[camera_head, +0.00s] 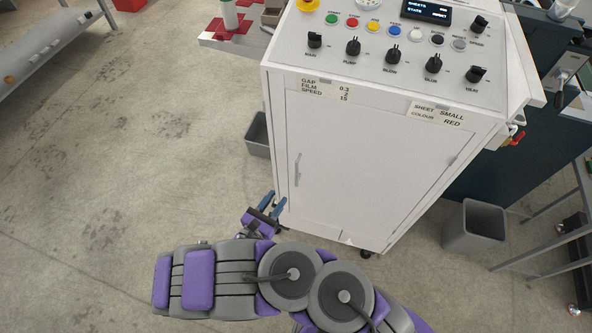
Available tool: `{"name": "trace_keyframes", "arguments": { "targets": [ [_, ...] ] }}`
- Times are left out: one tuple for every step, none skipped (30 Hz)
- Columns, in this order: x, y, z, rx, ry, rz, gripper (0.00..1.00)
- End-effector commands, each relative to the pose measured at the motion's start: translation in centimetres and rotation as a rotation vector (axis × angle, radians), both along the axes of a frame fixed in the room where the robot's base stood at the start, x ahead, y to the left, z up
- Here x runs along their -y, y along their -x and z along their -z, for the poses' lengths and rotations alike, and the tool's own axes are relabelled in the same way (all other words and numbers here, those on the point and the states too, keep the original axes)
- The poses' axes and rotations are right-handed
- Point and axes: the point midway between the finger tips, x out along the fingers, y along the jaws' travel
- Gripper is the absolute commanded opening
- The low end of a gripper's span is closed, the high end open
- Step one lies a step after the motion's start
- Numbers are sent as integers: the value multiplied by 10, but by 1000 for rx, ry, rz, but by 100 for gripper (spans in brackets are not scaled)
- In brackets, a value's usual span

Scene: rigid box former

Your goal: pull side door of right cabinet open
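A white cabinet (430,115) stands right of centre, with a sloped control panel on top. The face toward me carries a flat door (365,170); no gap shows along its edges, so it looks closed. A slim upright handle (297,169) sits near the door's left edge. My gripper (273,203) is just below and left of this handle in the picture, near the cabinet's lower left corner. Its two blue fingers are apart with nothing visible between them. It does not appear to touch the handle, though depth is hard to judge.
A grey bin (257,135) stands behind the cabinet's left side, another grey bin (474,226) to its right. A metal-legged table (560,215) is at the right edge. A conveyor-like rail (45,50) runs at upper left. The concrete floor at left is clear.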

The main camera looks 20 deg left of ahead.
Motion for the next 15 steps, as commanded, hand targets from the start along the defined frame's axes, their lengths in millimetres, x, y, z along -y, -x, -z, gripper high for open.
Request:
{"name": "trace_keyframes", "arguments": {
  "targets": [
    [4, -11, 2, 1, 0, 5, 36],
    [5, -17, 2, 1, 0, 7, 36],
    [7, -25, 2, 1, -1, 7, 36],
    [8, -31, 2, 1, -1, 6, 36],
    [10, -36, 2, 2, -1, 7, 36],
    [12, -44, 2, 2, -1, 6, 36],
    [13, -50, 2, 2, 0, 6, 36],
    [15, -56, 2, 2, 0, 7, 36],
    [16, -63, 2, 3, 2, 6, 36],
    [18, -69, 2, 2, 2, 8, 36],
    [20, -75, 2, 2, 2, 8, 36],
    [21, -82, 2, 2, 2, 7, 36],
    [23, -88, 2, 2, 2, 8, 36],
    [23, -93, 2, 2, 2, 7, 36],
    [25, -99, 2, 2, 2, 6, 36]
  ]
}}
